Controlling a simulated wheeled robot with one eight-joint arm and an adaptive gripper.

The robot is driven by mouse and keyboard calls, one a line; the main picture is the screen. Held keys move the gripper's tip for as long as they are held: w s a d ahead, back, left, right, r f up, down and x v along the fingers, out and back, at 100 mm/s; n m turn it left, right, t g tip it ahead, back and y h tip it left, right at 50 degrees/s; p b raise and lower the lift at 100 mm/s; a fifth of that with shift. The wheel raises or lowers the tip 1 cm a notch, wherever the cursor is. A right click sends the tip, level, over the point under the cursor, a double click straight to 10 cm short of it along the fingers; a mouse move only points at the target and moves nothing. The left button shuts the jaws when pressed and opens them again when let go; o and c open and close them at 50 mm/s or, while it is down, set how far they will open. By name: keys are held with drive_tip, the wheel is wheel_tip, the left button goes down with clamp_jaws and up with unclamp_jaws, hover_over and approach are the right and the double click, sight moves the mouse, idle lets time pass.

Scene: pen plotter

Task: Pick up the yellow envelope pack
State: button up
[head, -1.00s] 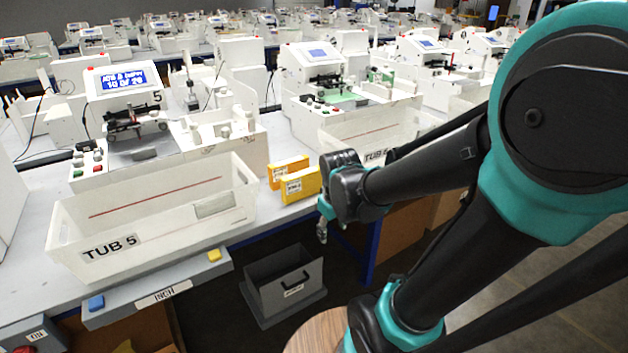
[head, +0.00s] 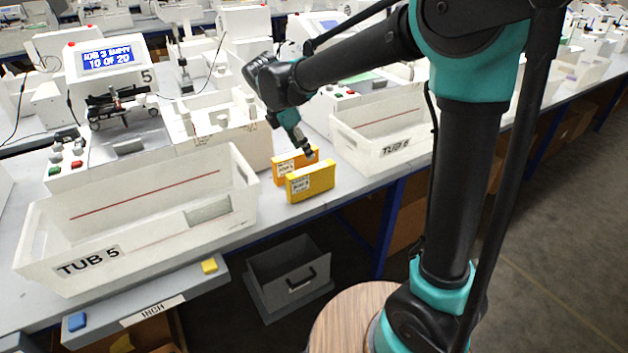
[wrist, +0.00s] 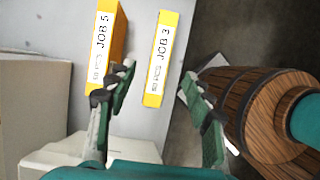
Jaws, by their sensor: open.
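The yellow envelope pack (head: 311,182) stands on the grey table near its front edge, right of TUB 5. In the wrist view the yellow pack (wrist: 162,60) shows a white label reading JOB 3. An orange pack (head: 283,166) stands just behind it; in the wrist view the orange pack (wrist: 119,45) reads JOB 5. My gripper (head: 306,150) is above the packs, pointing down. In the wrist view my gripper (wrist: 160,88) is open and empty, with one finger on each side of the yellow pack's line. How far above it the fingertips are, I cannot tell.
The white bin TUB 5 (head: 75,230) stands left of the packs and TUB 6 (head: 372,160) stands right. A grey open box (head: 290,275) is on the floor below the table edge. A strip of bare table lies right of the packs.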

sight(315, 178)
drive_tip(key=x, duration=0.7)
drive_tip(key=shift+w+f, duration=0.1)
drive_tip(key=shift+f, duration=0.3)
drive_tip(key=shift+s+a+x, duration=0.1)
drive_tip(key=shift+s+x, duration=0.1)
drive_tip(key=shift+x, duration=1.35)
drive_tip(key=shift+s+a+x, duration=0.1)
drive_tip(key=shift+s+x, duration=0.1)
drive_tip(key=shift+x, duration=1.3)
drive_tip(key=shift+f, duration=0.15)
drive_tip(key=shift+c, duration=0.5)
clamp_jaws()
